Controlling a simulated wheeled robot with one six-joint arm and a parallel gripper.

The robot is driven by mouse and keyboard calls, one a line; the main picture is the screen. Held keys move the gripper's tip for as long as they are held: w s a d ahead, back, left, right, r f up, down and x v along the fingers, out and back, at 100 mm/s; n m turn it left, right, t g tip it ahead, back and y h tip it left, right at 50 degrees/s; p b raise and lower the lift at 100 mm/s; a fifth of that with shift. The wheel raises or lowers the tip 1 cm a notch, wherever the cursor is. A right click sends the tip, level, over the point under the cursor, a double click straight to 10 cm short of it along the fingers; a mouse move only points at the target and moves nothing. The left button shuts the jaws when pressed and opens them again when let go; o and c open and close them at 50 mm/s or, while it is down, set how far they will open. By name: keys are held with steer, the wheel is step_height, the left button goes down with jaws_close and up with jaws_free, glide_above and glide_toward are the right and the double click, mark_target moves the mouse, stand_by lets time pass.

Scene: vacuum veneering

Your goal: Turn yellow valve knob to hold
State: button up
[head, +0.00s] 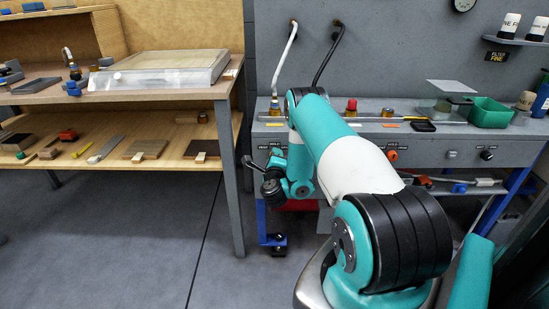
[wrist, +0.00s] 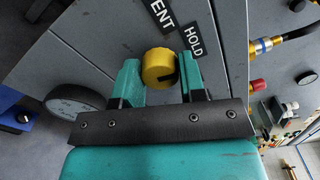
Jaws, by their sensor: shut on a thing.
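The yellow valve knob (wrist: 158,64) sits on the grey panel, in the middle of the wrist view. My gripper (wrist: 161,72) has its two teal fingers on either side of the knob and is shut on it. A dark mark shows on the knob's lower right part. The HOLD label (wrist: 195,42) is above and right of the knob, and a partly cut-off label ending in ENT (wrist: 161,14) is above it. In the head view my arm reaches to the panel's left part, and I cannot make out the yellow knob there.
A round gauge (wrist: 75,104) is left of the gripper in the wrist view. The grey console (head: 420,146) also carries an orange-red knob (head: 392,155) and a black knob (head: 487,154). A green bin (head: 490,112) stands on top. A wooden workbench (head: 120,95) stands left, with open floor before it.

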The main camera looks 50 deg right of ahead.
steer(key=shift+n, duration=0.6)
steer(key=o, duration=0.9)
